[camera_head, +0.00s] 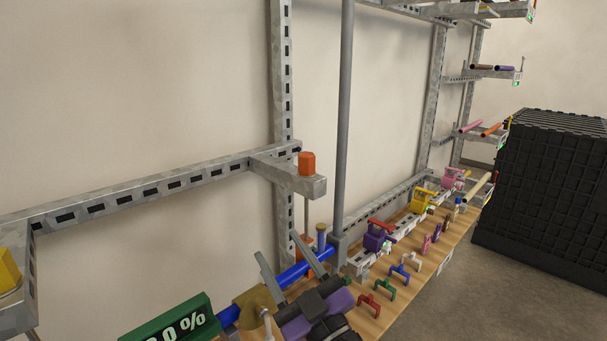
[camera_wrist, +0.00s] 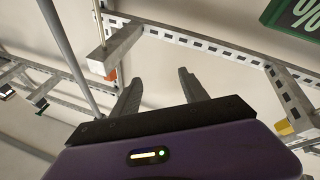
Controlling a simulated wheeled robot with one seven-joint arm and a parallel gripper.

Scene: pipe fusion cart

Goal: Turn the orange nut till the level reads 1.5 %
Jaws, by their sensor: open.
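The orange nut (camera_head: 307,163), six-sided, stands upright on the end of a grey bracket (camera_head: 318,186) on the slotted rail. A thin rod runs down from the bracket to a lower orange piece (camera_head: 303,244). The green level display (camera_head: 170,325) at the bottom left is cut off; its visible part reads ".0 %", the leading digit unclear. Part of it shows in the wrist view (camera_wrist: 295,18). My gripper (camera_head: 279,246) is open and empty, below and left of the nut. In the wrist view, its fingers (camera_wrist: 160,76) are apart; an orange patch (camera_wrist: 111,74) shows left of them.
A blue pipe (camera_head: 292,275) runs close behind my gripper. A grey upright pole (camera_head: 345,115) stands right of the nut. Coloured clamps and handles line the wooden bench (camera_head: 428,240) at right. A yellow piece (camera_head: 9,270) is at the left edge; black crates (camera_head: 555,190) stand far right.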

